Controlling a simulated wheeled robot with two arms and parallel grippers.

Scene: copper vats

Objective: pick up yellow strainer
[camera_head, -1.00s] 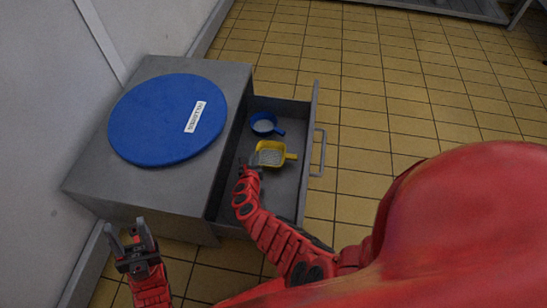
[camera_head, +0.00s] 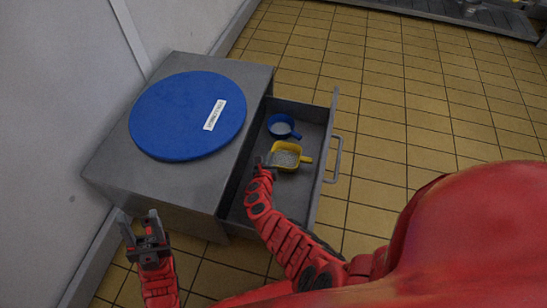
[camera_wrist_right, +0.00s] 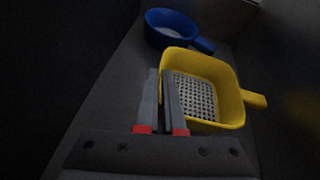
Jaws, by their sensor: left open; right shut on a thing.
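The yellow strainer (camera_head: 287,155) is in the open drawer, a square pan with a perforated base and a short handle pointing right. In the right wrist view the strainer (camera_wrist_right: 203,88) has its near-left wall between the fingers of my right gripper (camera_wrist_right: 164,88). My right gripper (camera_head: 268,164) is shut on that wall at the strainer's left side in the head view. Whether the strainer touches the drawer floor is hard to tell. My left gripper (camera_head: 143,228) is open and empty, left of the drawer, in front of the cabinet.
A blue strainer (camera_head: 282,126) lies just behind the yellow one in the drawer (camera_head: 240,205). The drawer's front panel with its handle (camera_head: 335,158) stands to the right. A blue round lid (camera_head: 180,120) with a label rests on the grey cabinet (camera_head: 115,165). Tiled floor is clear to the right.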

